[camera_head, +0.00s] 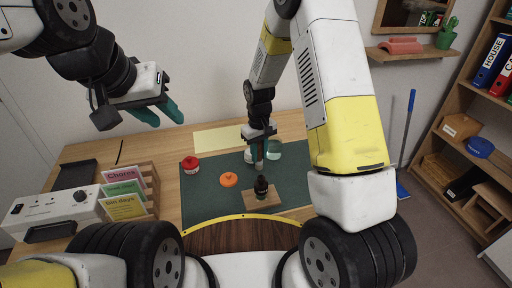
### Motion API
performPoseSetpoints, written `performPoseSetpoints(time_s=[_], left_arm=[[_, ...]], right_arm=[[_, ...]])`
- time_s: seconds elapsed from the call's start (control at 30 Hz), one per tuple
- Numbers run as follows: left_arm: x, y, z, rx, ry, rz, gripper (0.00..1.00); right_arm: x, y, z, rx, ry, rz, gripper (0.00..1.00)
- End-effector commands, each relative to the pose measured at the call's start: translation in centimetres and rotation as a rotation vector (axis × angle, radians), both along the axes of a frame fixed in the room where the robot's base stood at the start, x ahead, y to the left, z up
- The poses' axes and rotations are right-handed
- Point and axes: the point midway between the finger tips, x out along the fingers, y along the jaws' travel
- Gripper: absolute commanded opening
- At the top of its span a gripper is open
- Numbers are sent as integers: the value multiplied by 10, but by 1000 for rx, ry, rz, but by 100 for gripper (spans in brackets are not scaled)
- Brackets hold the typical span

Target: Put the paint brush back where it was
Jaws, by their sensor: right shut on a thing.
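My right gripper (259,148) is over the dark green mat (205,208), shut on a thin upright thing that looks like the paint brush (259,165). The fingers hide most of it, and I cannot tell whether its lower end touches anything. A clear glass jar (274,151) stands just right of this gripper. A pale glass-like thing (248,156) shows at its left, partly hidden. My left gripper (158,114) is open and empty, high at the left, away from the mat.
On the mat are a red-lidded jar (190,165), an orange lid-like thing (229,180) and a dark bottle (261,187) on a wooden block (262,201). A card rack (148,185) and white device (55,210) stand left. Shelves (455,110) stand right.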

Motion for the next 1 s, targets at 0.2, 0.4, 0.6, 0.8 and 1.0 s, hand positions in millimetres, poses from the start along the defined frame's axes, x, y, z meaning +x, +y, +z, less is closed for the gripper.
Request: performPoseSetpoints(time_s=[0.2,0.4,0.6,0.8,1.0], left_arm=[[0,0,0,0,0,0,36],[0,0,0,0,0,0,36],[0,0,0,0,0,0,36],[0,0,0,0,0,0,36],[0,0,0,0,0,0,36]], right_arm=[[-1,-1,-25,-1,2,-1,0],[0,-1,-39,1,-2,-2,0],[0,-1,-39,0,-1,-2,0],[0,0,-41,0,-1,-2,46],[0,0,-41,0,-1,-2,46]])
